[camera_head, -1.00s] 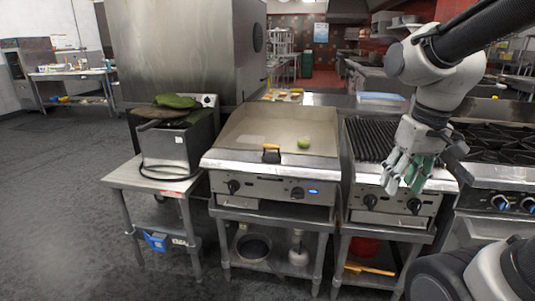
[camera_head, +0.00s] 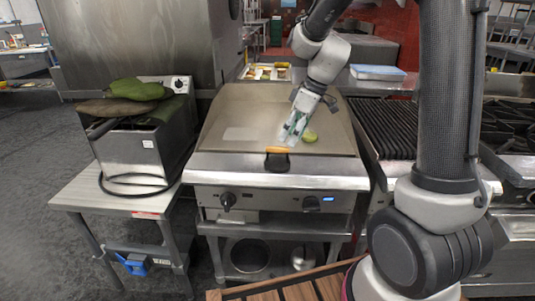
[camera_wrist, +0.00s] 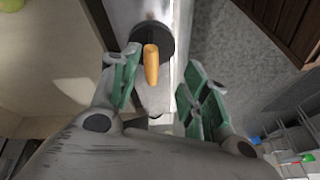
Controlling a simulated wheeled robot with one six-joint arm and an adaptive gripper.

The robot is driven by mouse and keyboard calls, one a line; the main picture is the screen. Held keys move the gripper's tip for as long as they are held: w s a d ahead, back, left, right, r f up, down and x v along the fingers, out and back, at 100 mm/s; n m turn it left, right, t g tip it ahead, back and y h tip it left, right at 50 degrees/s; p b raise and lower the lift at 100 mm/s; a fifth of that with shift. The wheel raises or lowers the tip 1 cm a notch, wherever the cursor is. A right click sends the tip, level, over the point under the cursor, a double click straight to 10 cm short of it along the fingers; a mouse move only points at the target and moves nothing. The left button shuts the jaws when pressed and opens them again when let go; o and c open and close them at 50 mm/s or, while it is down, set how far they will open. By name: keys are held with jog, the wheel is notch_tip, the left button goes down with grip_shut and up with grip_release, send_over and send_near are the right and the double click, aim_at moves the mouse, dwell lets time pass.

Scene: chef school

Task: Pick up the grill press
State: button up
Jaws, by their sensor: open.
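The grill press (camera_head: 277,160) has a dark plate and an orange-tan handle. It sits at the front edge of the flat griddle (camera_head: 235,113). My gripper (camera_head: 291,137) is above the griddle, just behind and above the press in the head view. In the wrist view the press handle (camera_wrist: 151,66) shows between the two green-padded fingers (camera_wrist: 160,88), nearer the left finger. The fingers are apart and empty, and I see no clear contact with the handle. The dark round plate (camera_wrist: 153,38) is partly hidden beneath the handle.
A fryer (camera_head: 145,150) with green and brown cloth-like items stands left on a steel table (camera_head: 75,195). A ridged grill (camera_head: 388,128) is at right. The griddle's left half is mostly clear.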

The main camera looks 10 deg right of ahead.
aim_at(277, 148)
jog(key=shift+w+a+r+n, duration=0.15)
jog(key=shift+w+n, duration=0.1)
jog(key=shift+w, duration=0.1)
jog(key=shift+w+a+r+n, duration=0.1)
jog(key=shift+w+a+n, duration=0.05)
jog(key=shift+w+n, duration=0.15)
jog(key=shift+w+a+n, duration=0.1)
jog(key=shift+w+n, duration=0.15)
jog(key=shift+w, duration=0.05)
jog(key=shift+n+t, duration=0.3)
jog(key=shift+n, duration=0.3)
jog(key=x, duration=0.7)
jog(key=shift+s+a+f, duration=0.1)
jog(key=shift+a+f, duration=0.15)
jog(key=shift+f, duration=0.05)
grip_shut()
